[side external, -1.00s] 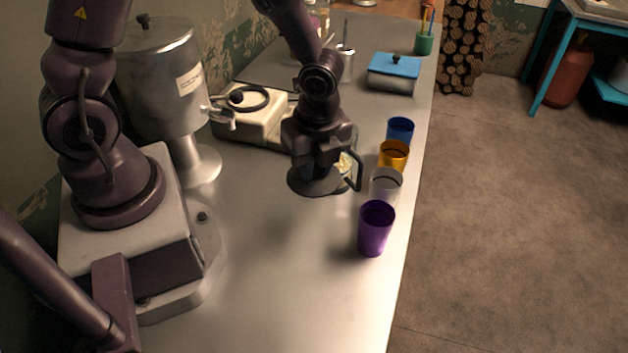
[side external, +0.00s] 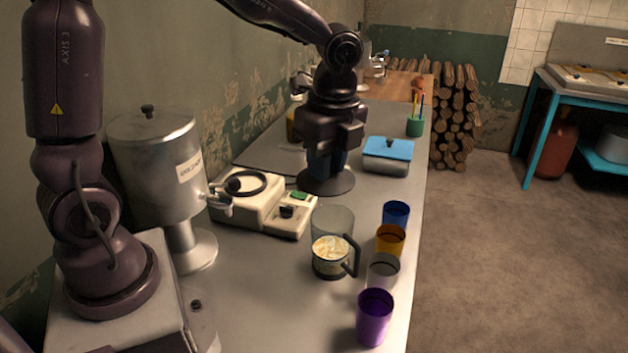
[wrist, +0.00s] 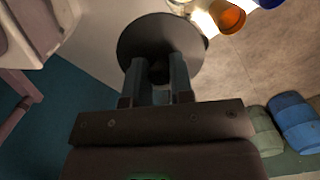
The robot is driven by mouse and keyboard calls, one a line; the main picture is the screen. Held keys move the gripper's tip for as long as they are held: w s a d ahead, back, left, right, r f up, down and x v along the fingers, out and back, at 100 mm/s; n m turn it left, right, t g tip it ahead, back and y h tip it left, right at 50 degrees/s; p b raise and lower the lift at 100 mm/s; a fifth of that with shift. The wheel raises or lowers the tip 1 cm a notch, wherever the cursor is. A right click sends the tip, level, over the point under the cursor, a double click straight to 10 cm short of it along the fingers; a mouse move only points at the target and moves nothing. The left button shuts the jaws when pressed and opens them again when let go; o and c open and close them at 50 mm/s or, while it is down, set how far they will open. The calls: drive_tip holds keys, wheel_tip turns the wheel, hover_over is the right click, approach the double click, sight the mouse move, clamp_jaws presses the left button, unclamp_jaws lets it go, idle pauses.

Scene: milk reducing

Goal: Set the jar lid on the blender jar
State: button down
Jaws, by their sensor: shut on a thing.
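My gripper (side external: 326,166) points down and is shut on the knob of the jar lid (side external: 325,183), a dark round disc. In the wrist view the lid (wrist: 160,32) sits level beyond my gripper's fingers (wrist: 160,82). The blender jar (side external: 332,262) stands open on the counter, a clear jar with a dark handle on its right and pale chunky contents. The lid is apart from the jar, farther back along the counter. Its exact height above the counter is hard to tell.
A cream blender base (side external: 262,206) stands left of the jar. Blue (side external: 396,214), orange (side external: 389,241), clear (side external: 382,271) and purple (side external: 374,318) cups line the right edge. A blue-lidded box (side external: 388,155) is right of my gripper. A steel dispenser (side external: 155,160) stands at left.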

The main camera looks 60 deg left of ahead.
drive_tip(key=w+a+n, duration=0.3)
drive_tip(key=w+a, duration=0.1)
drive_tip(key=a, duration=0.1)
wheel_tip(320, 180, down, 12)
drive_tip(key=shift+d+r, duration=0.15)
idle(0.5)
drive_tip(key=shift+w, duration=0.1)
idle(0.8)
drive_tip(key=shift+c, duration=2.2)
unclamp_jaws()
drive_tip(key=shift+r, duration=2.95)
